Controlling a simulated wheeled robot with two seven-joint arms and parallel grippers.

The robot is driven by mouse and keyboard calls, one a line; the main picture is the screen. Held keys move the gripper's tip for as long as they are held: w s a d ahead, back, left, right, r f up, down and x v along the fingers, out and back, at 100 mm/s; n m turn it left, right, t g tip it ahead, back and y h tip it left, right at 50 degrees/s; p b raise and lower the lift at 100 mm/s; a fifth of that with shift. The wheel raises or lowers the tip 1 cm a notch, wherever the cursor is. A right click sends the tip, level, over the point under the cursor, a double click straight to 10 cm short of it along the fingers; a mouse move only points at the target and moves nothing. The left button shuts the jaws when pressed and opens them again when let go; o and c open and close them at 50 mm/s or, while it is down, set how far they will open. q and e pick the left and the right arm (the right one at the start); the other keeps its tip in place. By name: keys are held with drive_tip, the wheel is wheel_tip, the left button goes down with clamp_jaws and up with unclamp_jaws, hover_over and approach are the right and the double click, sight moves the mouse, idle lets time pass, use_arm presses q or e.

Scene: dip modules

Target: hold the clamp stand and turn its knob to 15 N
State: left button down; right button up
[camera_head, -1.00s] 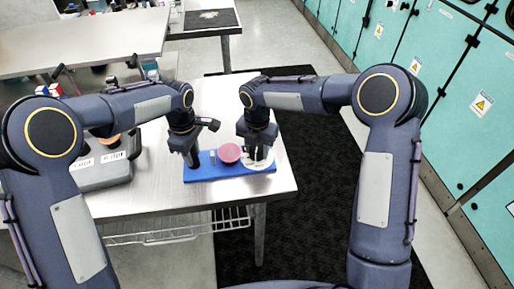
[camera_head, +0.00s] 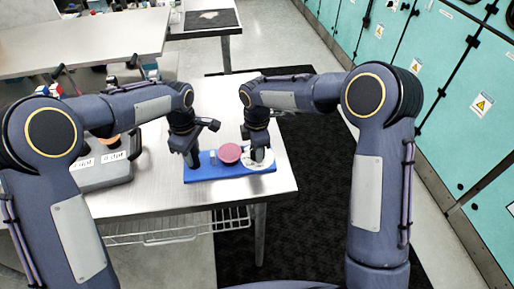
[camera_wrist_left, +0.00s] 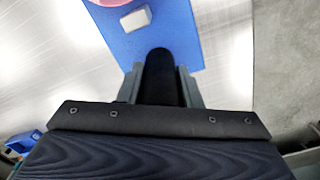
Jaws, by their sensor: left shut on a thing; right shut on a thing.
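In the left wrist view, my left gripper (camera_wrist_left: 160,75) is shut on a black upright post (camera_wrist_left: 160,92) at the plate's end. In the head view, my left gripper (camera_head: 191,160) is at the plate's left end. My right gripper (camera_head: 259,157) points down over the white dial (camera_head: 270,166) at the right end, shut on the knob, which its fingers hide. The dial's marks are too small to read.
A grey case (camera_head: 105,172) with white labels stands left of the stand. The table's front edge (camera_head: 240,203) is close to the plate, with a wire rack (camera_head: 180,232) below. The table behind the stand is clear.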

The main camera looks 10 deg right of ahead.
drive_tip(key=shift+m, duration=1.3)
drive_tip(key=o, duration=0.7)
drive_tip(key=shift+r, duration=0.1)
wheel_tip(320, 180, up, 12)
